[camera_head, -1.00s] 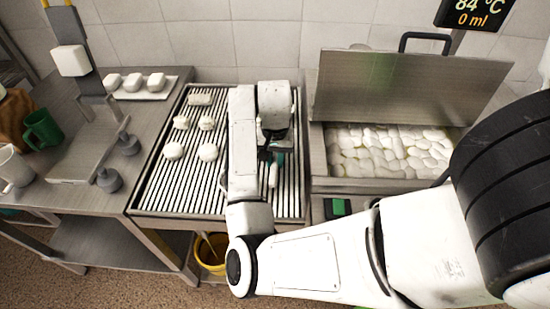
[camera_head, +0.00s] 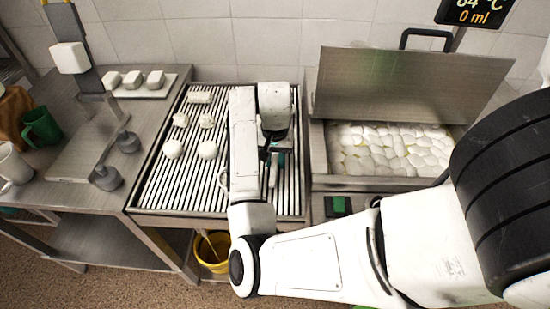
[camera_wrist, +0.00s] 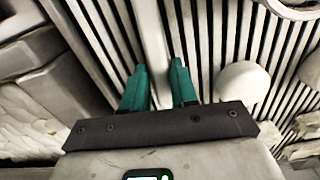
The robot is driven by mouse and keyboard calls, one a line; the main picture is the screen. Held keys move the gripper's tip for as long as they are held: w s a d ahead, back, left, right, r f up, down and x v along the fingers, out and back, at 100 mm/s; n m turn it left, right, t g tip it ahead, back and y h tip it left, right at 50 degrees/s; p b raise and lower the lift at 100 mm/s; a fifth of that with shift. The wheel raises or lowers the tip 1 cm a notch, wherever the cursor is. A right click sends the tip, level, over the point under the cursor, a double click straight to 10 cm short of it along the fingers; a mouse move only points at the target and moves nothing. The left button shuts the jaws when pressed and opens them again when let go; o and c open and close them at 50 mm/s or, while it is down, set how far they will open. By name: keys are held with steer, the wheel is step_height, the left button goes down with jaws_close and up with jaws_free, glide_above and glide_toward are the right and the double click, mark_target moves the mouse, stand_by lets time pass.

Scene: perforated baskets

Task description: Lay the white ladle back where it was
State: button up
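A narrow white piece, which looks like the ladle's handle (camera_wrist: 151,35), lies along the slatted rack (camera_head: 165,195) in the wrist view. It also shows as a small white piece below my gripper in the head view (camera_head: 273,176). My gripper (camera_wrist: 158,66) has two teal fingers, set apart on either side of the white piece, with slats showing beside it. My gripper (camera_head: 276,158) is low over the right part of the rack in the head view. My arm hides much of the rack, and I cannot make out the ladle's bowl.
Several white rounded pieces (camera_head: 173,149) lie on the rack's left part. A white ring-shaped rim (camera_wrist: 295,8) shows near them. A steel basin (camera_head: 318,160) full of white pieces, with a raised lid (camera_head: 400,85), stands right. A green mug (camera_head: 42,128) stands on the left counter.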

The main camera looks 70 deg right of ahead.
steer(key=o, duration=0.4)
steer(key=shift+r, duration=0.1)
step_height(320, 180, up, 11)
steer(key=p, duration=0.2)
steer(key=shift+f+p, duration=0.2)
steer(key=shift+p, duration=0.15)
